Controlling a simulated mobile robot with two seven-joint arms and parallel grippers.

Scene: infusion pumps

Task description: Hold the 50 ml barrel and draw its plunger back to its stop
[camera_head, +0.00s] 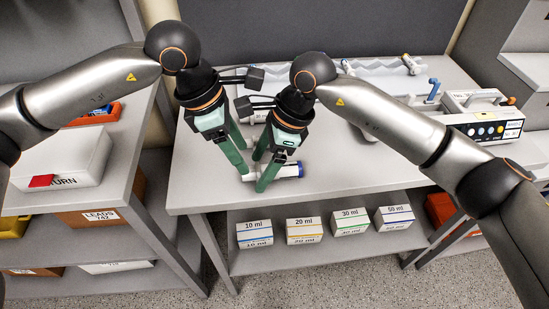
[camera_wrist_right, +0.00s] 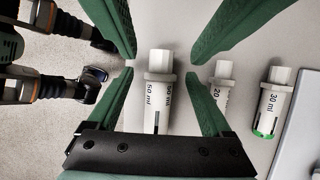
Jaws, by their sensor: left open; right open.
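The 50 ml barrel (camera_head: 288,171) lies on the table near its front edge, with a dark blue end to the right in the head view. In the right wrist view the 50 ml barrel (camera_wrist_right: 157,95) lies between green fingers, its white end pointing up the picture and its lower end hidden by my gripper. My right gripper (camera_head: 260,174) is open and low over the barrel. My left gripper (camera_head: 241,160) is open at the barrel's left, white end. I cannot tell whether any finger touches it. How far out the plunger is cannot be made out.
A 20 ml syringe (camera_wrist_right: 222,85) and a green-banded 30 ml syringe (camera_wrist_right: 272,105) lie beside the 50 ml one. A pump (camera_head: 486,124) stands at the table's right. Labelled boxes (camera_head: 305,230) sit on the shelf below. The table's front right is clear.

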